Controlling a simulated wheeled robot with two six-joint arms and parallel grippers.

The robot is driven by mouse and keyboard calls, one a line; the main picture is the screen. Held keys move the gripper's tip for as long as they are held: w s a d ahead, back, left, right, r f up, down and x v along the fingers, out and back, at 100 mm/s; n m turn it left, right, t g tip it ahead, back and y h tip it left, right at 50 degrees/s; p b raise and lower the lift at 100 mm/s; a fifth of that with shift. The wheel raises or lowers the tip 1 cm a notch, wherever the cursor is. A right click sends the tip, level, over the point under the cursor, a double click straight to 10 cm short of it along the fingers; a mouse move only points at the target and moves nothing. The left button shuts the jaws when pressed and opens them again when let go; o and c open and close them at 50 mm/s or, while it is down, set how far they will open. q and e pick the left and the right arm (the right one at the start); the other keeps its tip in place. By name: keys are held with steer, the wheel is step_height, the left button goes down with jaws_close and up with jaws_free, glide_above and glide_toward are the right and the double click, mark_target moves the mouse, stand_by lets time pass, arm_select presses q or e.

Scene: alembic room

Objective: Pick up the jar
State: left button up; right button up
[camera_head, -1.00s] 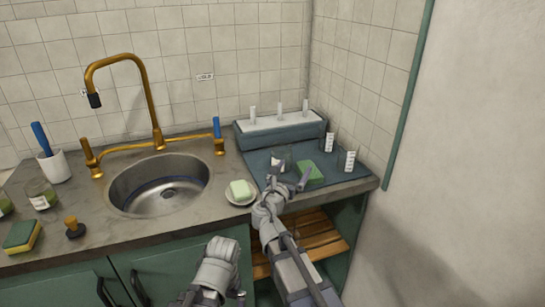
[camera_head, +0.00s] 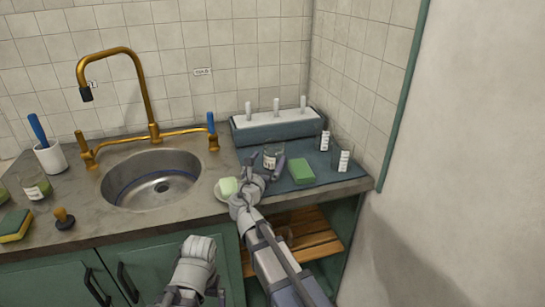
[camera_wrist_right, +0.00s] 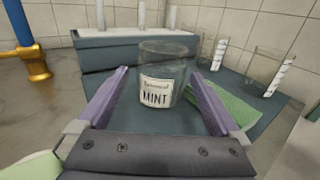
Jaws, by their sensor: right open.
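The jar (camera_head: 273,157) is a clear glass with a white label reading "MINT", upright on the dark mat at the right of the counter. It also shows in the right wrist view (camera_wrist_right: 161,68), centred ahead. My right gripper (camera_head: 264,169) is open, also seen in the right wrist view (camera_wrist_right: 157,76). Its purple fingers point at the jar, one on each side of it in the picture. I cannot tell whether they touch it. The jar's lower part is partly hidden by the gripper in the head view. Of my left arm only grey links show; its fingers do not.
Two labelled glasses (camera_head: 342,160) (camera_head: 325,141) stand farther right. A block with white pegs (camera_head: 276,127) stands behind. A soap dish (camera_head: 223,197) is left of my right wrist, then the sink (camera_head: 152,181).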

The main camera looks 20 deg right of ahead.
mark_target(276, 145)
steer(key=shift+x, duration=3.1)
steer(key=shift+s+r, duration=0.1)
steer(key=shift+c, duration=0.4)
steer(key=c, duration=1.3)
steer(key=shift+o, duration=0.2)
steer(key=shift+r, duration=0.1)
step_height(276, 145, up, 17)
steer(key=p, duration=1.7)
